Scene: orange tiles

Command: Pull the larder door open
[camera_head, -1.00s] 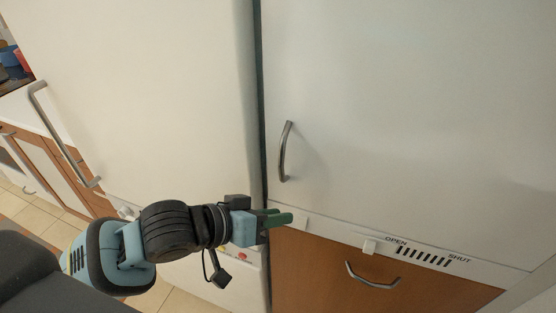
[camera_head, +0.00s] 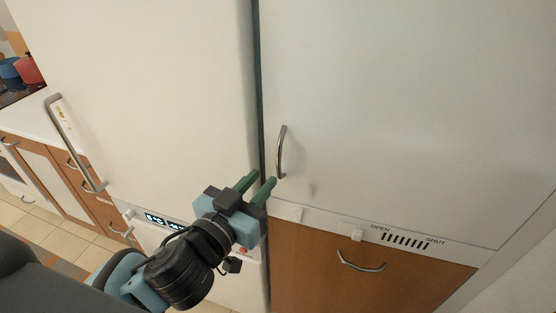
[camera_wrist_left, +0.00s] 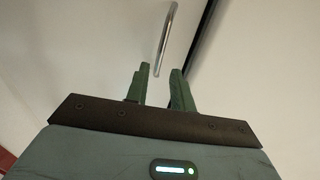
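The larder door (camera_head: 400,110) is the tall white panel on the right in the head view, and it is shut. Its metal bar handle (camera_head: 281,152) stands near its left edge. My left gripper (camera_head: 261,182) is open and empty, with its green fingers just below and left of the handle. In the left wrist view the handle (camera_wrist_left: 165,40) lies ahead of the gripper (camera_wrist_left: 160,70), its near end in line with the gap between the fingers. I see no grip on it. My right gripper is not in view.
A white fridge-like door (camera_head: 150,90) with a long handle (camera_head: 72,145) and a small display (camera_head: 163,221) fills the left. Below the larder door are a vent strip (camera_head: 405,240) and a brown front (camera_head: 370,285) with a handle. Brown drawers and a tiled floor are at far left.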

